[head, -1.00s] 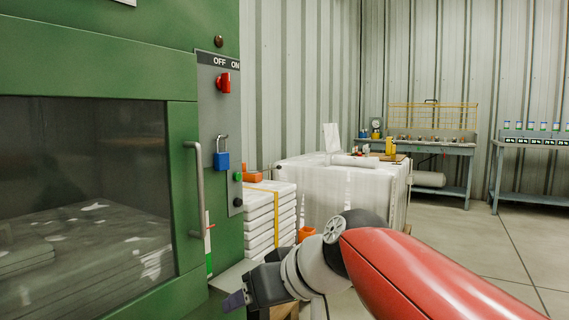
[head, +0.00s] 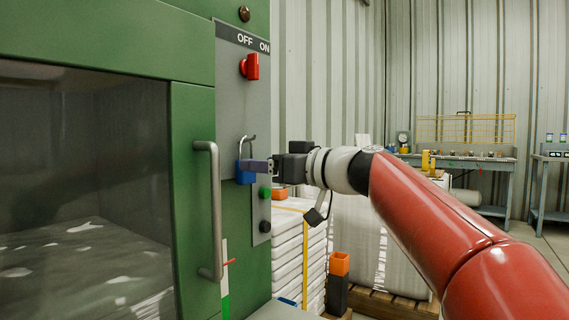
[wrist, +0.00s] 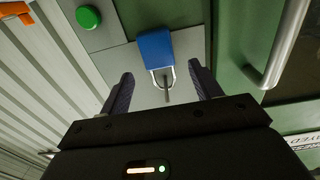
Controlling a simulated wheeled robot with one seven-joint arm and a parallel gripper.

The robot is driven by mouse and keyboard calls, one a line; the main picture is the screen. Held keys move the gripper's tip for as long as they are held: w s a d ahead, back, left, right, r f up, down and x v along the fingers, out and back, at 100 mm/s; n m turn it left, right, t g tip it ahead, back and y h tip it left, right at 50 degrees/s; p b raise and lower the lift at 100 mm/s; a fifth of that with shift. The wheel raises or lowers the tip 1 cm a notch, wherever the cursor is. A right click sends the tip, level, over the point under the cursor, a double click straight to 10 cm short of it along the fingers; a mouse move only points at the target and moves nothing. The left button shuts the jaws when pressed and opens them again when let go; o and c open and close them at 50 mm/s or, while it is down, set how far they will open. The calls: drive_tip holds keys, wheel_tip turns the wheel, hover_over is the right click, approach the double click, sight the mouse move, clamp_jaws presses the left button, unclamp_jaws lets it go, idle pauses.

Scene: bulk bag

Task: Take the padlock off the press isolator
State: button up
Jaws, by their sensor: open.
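The blue padlock (head: 246,176) hangs by its silver shackle on the grey isolator panel (head: 229,110) of the green press. In the wrist view the padlock body (wrist: 156,50) and shackle show ahead, between the lines of the two fingers. My gripper (head: 258,166) is at the padlock in the head view, its fingers partly covering the body. In the wrist view my gripper (wrist: 161,83) is open, one finger on each side of the shackle, with gaps to both. The red isolator switch (head: 250,67) sits above, under the OFF and ON labels.
A green button (head: 265,192) and a black button (head: 265,227) are below the padlock on the panel. The press door's metal handle (head: 208,210) stands out to the left. White stacked bags (head: 298,255) and an orange-topped post (head: 339,265) are below right.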

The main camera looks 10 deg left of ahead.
sight(237, 154)
drive_tip(key=shift+p+x, duration=0.4)
drive_tip(key=shift+x, duration=1.5)
drive_tip(key=c, duration=1.1)
drive_tip(key=shift+r, duration=0.3)
drive_tip(key=shift+r+p, duration=0.5)
drive_tip(key=shift+r, duration=0.05)
drive_tip(key=shift+d, duration=0.1)
drive_tip(key=shift+r+b+v, duration=0.15)
drive_tip(key=shift+b+v, duration=0.35)
drive_tip(key=shift+v, duration=0.25)
drive_tip(key=shift+r+b+v, duration=0.1)
drive_tip(key=shift+b+v, duration=0.35)
drive_tip(key=shift+v, duration=0.25)
